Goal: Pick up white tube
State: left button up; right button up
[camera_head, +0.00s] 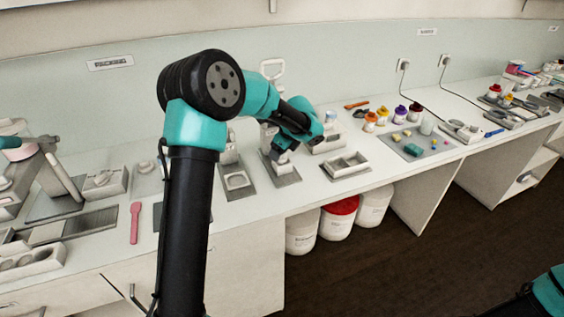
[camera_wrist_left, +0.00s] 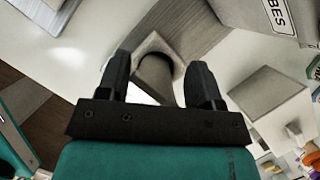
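My left gripper (camera_head: 281,157) points down over a grey plate on the bench. In the left wrist view its two black fingers (camera_wrist_left: 160,82) are apart. A pale square block with a round, shaded cylinder or opening (camera_wrist_left: 154,68) shows between and beyond the fingers. I cannot tell whether this is the white tube or an empty holder, or whether the fingers touch it. A white box whose label ends in "BES" (camera_wrist_left: 277,14) is at the top right of the left wrist view. My right gripper is out of view.
A white two-compartment tray (camera_head: 346,165) stands right of my left gripper. A plate with a round white dish (camera_head: 236,181) is to its left. Farther right are several coloured bottles (camera_head: 383,116) and a grey mat (camera_head: 414,148). White bins (camera_head: 302,232) stand under the bench.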

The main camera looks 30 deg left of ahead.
pick_arm(q)
jog(key=c, duration=0.9)
jog(key=shift+o, duration=0.2)
notch_tip(320, 180, up, 10)
dwell(0.4)
